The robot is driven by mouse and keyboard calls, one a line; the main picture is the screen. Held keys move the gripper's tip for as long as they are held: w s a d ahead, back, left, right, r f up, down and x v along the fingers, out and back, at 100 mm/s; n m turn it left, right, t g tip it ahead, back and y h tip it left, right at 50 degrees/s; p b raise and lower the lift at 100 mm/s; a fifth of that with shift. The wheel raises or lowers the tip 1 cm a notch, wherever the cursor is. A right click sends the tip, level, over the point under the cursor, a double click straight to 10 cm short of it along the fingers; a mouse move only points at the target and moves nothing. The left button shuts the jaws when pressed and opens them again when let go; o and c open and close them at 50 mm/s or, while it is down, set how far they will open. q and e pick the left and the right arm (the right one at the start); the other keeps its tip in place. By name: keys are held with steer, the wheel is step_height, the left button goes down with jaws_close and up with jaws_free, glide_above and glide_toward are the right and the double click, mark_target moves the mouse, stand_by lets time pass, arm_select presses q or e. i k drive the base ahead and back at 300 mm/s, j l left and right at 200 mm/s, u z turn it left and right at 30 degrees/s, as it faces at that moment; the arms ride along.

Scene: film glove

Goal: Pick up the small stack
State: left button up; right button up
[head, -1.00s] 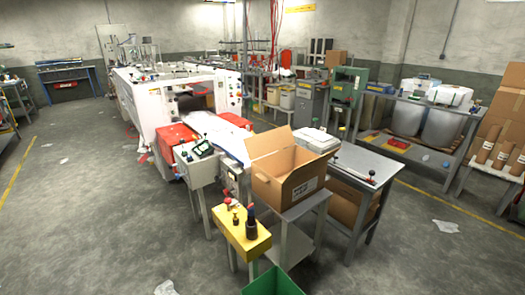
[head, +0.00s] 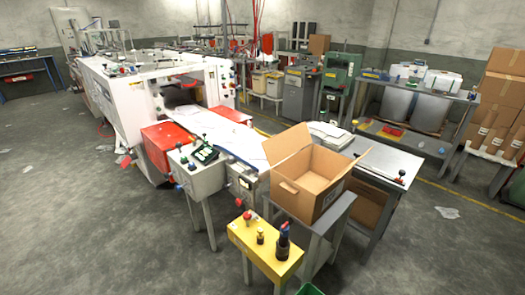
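A small stack of flat white items (head: 328,133) lies on the grey metal table behind the open cardboard box; the box flap hides part of its lower edge. Thin white sheets (head: 235,138) lie on the machine's outfeed between the red covers. The open cardboard box (head: 318,184) stands on a small grey stand in front of the table, its flaps raised. Neither of my grippers shows in the head view.
A yellow control stand (head: 266,250) with knobs stands in front of the box. A green bin (head: 311,290) shows at the bottom edge. A white control box (head: 196,168) stands beside the outfeed.

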mark_target(256, 147)
steer(key=i+j+z, duration=0.1)
steer(key=i+j, duration=0.2)
steer(key=i+j+z, duration=0.15)
steer(key=i+j, duration=0.15)
steer(key=j, duration=0.25)
steer(key=i+j+z, duration=0.1)
steer(key=i+j, duration=0.15)
steer(key=j, duration=0.2)
steer(key=i+j+z, duration=0.15)
steer(key=j, duration=0.35)
steer(key=i+j+z, duration=0.1)
steer(key=i+j, duration=0.2)
steer(key=j, duration=0.25)
steer(key=i+j+z, duration=0.15)
steer(key=j, duration=0.35)
steer(key=i+j+z, duration=0.1)
steer(key=i+j, duration=0.15)
steer(key=j, duration=0.3)
steer(key=i+j+z, duration=0.15)
steer(key=j, duration=0.45)
